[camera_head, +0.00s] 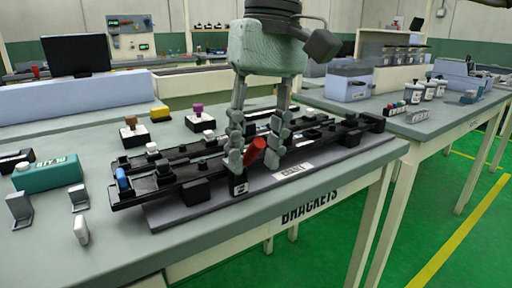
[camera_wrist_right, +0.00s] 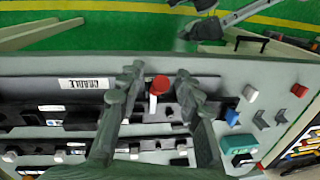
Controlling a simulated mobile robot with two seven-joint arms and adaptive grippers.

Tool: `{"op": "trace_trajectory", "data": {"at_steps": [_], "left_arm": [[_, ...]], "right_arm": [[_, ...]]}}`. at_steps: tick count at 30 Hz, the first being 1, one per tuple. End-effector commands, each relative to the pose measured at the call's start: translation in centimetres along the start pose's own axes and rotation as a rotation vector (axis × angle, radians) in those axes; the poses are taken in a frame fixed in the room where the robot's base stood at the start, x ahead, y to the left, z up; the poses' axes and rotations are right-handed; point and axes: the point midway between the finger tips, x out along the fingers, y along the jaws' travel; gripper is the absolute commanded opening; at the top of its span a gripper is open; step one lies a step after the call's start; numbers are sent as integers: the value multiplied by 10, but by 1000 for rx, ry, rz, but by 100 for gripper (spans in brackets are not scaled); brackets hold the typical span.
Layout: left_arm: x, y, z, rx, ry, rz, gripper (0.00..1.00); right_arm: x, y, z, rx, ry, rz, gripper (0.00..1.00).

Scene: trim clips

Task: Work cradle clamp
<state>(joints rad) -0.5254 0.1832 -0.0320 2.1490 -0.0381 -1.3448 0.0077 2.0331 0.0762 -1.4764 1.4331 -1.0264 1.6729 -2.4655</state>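The long black cradle fixture (camera_head: 205,190) lies on a dark base plate on the bench, with a CRADLE label (camera_head: 292,172) on its front edge. A red-tipped clamp lever (camera_head: 254,152) stands tilted at its front; it also shows in the right wrist view (camera_wrist_right: 160,84). My right gripper (camera_head: 256,158) reaches down from above with its fingers apart on either side of the lever. In the wrist view the fingers (camera_wrist_right: 157,80) show gaps to the red tip. Grey jointed parts at the top of the wrist view appear to be my left arm; its finger state is unclear.
A teal box (camera_head: 48,174), grey metal brackets (camera_head: 20,208) and a white piece (camera_head: 81,231) lie left of the cradle. A blue knob (camera_head: 122,179) is at its left end. Another bench (camera_head: 420,125) is at the right.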

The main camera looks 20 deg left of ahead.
Motion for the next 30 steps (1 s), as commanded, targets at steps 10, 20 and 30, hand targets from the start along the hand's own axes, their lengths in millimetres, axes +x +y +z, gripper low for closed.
{"op": "trace_trajectory", "data": {"at_steps": [10,20,30], "left_arm": [[0,-2,1,3,-1,-4,0],[0,-1,1,2,1,-2,0],[2,3,3,-5,-5,5,0]], "right_arm": [[0,0,0,1,1,-1,16],[0,0,0,1,1,-1,0],[1,-1,-1,0,8,-2,0]]}}
